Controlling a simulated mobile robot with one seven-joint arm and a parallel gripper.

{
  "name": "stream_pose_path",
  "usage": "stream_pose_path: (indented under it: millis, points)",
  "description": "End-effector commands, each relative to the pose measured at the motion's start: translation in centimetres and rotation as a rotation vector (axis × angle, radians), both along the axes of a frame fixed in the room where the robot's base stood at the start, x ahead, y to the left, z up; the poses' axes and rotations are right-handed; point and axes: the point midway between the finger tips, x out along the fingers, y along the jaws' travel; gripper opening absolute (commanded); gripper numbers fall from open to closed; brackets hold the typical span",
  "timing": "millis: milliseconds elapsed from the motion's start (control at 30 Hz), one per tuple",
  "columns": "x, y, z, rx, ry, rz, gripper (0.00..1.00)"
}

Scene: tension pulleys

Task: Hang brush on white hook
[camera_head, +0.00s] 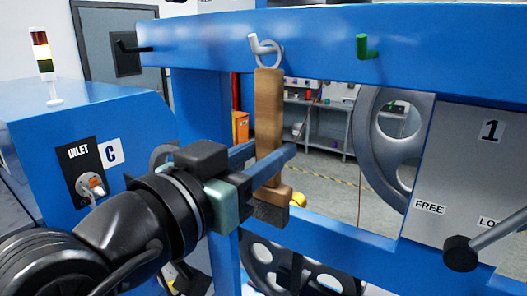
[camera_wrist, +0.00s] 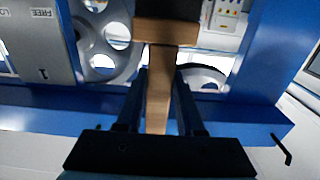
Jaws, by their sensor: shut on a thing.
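The brush (camera_head: 268,110) has a long wooden handle, with a pale ring (camera_head: 269,50) at its top and a darker head at the bottom. It hangs nearly upright in front of the blue beam. The white hook (camera_head: 253,42) sticks out of the beam at the ring's left side. The ring overlaps the hook in the head view; I cannot tell whether it is threaded over it. My gripper (camera_head: 274,151) is shut on the handle, below its middle. In the wrist view the handle (camera_wrist: 158,90) lies between both fingers.
A green hook (camera_head: 363,46) is to the right on the same blue beam (camera_head: 310,40), and a black hook (camera_head: 128,46) is at the left. A grey pulley wheel (camera_head: 373,140) and a panel (camera_head: 465,150) with a lever stand at the right.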

Motion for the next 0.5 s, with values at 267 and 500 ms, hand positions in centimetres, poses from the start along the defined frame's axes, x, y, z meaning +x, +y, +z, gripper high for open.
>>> stream_pose_path:
  millis: [267, 500]
  points:
    - [0.00, 0.03, 0.07, -0.001, -0.001, 0.001, 0.00]
    - [-0.01, 0.03, 0.06, -0.001, -0.001, 0.001, 0.42]
